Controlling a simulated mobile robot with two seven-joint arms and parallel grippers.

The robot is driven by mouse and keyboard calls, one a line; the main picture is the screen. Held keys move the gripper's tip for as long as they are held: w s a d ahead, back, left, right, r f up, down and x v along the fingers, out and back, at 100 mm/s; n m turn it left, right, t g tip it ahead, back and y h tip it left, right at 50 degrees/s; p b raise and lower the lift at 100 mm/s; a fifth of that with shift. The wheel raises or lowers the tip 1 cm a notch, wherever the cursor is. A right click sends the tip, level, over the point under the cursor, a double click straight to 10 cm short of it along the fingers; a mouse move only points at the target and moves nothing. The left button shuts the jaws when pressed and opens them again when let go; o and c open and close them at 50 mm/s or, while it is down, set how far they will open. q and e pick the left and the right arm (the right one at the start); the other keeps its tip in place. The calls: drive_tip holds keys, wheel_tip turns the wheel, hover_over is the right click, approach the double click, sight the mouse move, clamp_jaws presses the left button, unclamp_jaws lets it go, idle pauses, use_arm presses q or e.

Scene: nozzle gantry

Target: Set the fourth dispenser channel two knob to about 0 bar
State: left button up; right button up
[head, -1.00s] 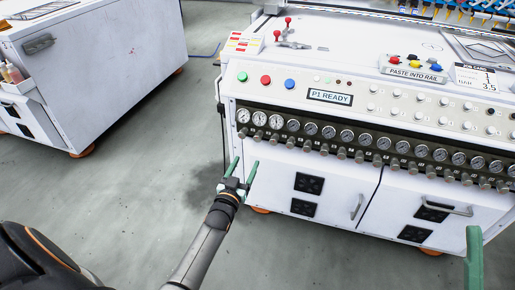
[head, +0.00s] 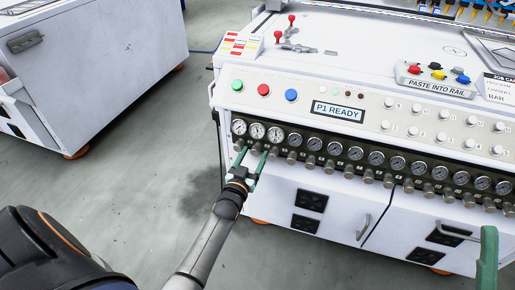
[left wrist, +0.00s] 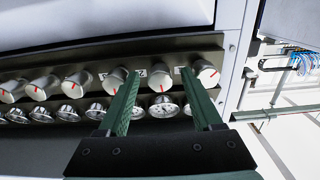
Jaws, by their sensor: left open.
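A row of silver knobs (head: 309,161) runs under a row of round gauges (head: 376,158) on the white machine's dark front strip. The labels are too small to read, so I cannot tell which knob is the fourth dispenser channel two knob. My left gripper (head: 254,150), with green fingers, is open at the left end of the row, below the three larger gauges (head: 257,131). In the left wrist view, a knob with a red mark (left wrist: 160,79) shows between the fingertips (left wrist: 159,72), not clamped. My right gripper (head: 487,258) shows only one green finger at lower right.
Above the gauges are green, red and blue buttons (head: 263,90) and a P1 READY display (head: 338,112). Cabinet doors with handles (head: 363,227) lie below the knobs. Another white cabinet (head: 100,60) stands at left, with open floor between.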

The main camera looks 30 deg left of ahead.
use_arm(q)
drive_tip(key=shift+w, duration=0.25)
clamp_jaws()
idle(0.4)
